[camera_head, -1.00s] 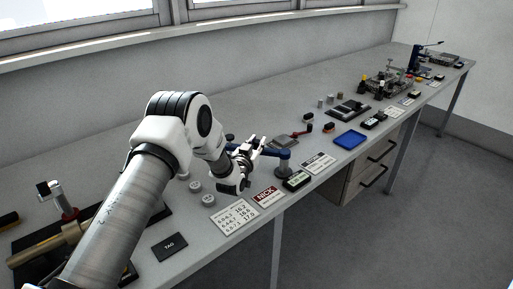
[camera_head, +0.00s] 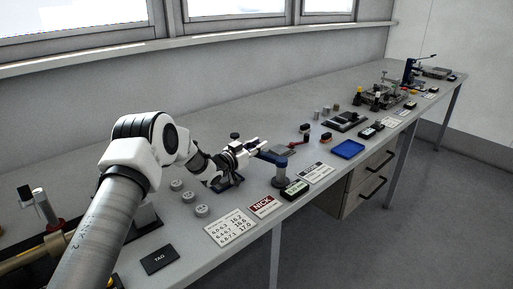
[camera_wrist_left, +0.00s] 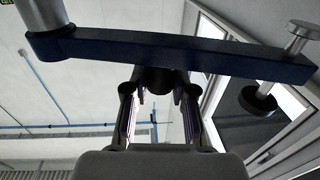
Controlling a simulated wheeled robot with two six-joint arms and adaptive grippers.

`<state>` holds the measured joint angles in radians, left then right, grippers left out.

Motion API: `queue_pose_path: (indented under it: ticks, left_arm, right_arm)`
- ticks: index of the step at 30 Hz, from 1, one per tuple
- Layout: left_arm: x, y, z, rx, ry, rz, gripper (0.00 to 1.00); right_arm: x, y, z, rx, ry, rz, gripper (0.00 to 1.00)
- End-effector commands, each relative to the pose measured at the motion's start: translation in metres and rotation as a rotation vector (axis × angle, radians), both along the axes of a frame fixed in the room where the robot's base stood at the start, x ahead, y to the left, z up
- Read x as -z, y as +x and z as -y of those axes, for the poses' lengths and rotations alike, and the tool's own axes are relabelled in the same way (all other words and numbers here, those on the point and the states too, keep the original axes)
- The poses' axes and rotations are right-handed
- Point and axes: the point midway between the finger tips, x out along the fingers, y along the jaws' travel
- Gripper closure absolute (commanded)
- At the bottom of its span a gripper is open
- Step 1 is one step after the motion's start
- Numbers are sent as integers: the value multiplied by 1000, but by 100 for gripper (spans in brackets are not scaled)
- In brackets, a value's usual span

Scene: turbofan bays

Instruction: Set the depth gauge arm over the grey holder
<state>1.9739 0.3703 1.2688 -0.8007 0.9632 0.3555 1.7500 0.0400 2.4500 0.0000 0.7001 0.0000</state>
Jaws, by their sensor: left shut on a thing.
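The depth gauge arm is a dark blue bar (camera_wrist_left: 170,52) on a round blue post (camera_head: 281,175). In the left wrist view it crosses the top, with the post end at left and a silver pin with a black disc (camera_wrist_left: 260,102) at right. My left gripper (camera_head: 258,147) is shut on the bar in the head view; its fingers (camera_wrist_left: 158,100) reach the bar from below in the wrist view. A flat grey piece (camera_head: 284,151) lies just behind the post; I cannot tell if it is the grey holder. The right gripper is out of view.
Several grey round weights (camera_head: 201,210) stand beside my left arm. A NICK label (camera_head: 264,206), a green-screened meter (camera_head: 296,188) and a white card (camera_head: 232,228) lie along the front edge. A blue tray (camera_head: 348,149) is further right.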

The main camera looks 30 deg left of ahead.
Motion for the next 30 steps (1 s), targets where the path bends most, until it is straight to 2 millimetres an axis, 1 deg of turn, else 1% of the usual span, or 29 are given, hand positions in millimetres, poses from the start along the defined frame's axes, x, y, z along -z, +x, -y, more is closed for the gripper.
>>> queue_pose_path:
  ticks: [1, 4, 5, 6, 7, 16, 19, 23, 27, 30]
  left_arm:
    - [3, -1, 1, 0, 0, -5, 100]
    - [3, -1, 1, 0, 0, -5, 100]
    - [3, -1, 1, 0, 0, -5, 71]
    - [3, -1, 1, 0, 0, -5, 57]
    - [3, -1, 1, 0, 0, -5, 48]
    - [1, -1, 0, -1, 0, -2, 48]
    - [0, -7, -3, -2, 0, -2, 48]
    - [0, -31, -10, -3, -4, -3, 48]
    - [1, -66, -21, -3, -6, -4, 48]
    - [1, -89, -27, -2, -5, -4, 48]
  right_arm:
    - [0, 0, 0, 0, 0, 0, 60]
    - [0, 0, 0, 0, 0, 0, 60]
    - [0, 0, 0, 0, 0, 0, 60]
    - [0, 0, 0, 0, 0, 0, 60]
    - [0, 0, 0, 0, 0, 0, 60]
    - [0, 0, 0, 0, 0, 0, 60]
    - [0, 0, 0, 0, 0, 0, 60]
    - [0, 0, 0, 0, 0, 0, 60]
    - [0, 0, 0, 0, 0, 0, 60]
    - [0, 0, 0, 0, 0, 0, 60]
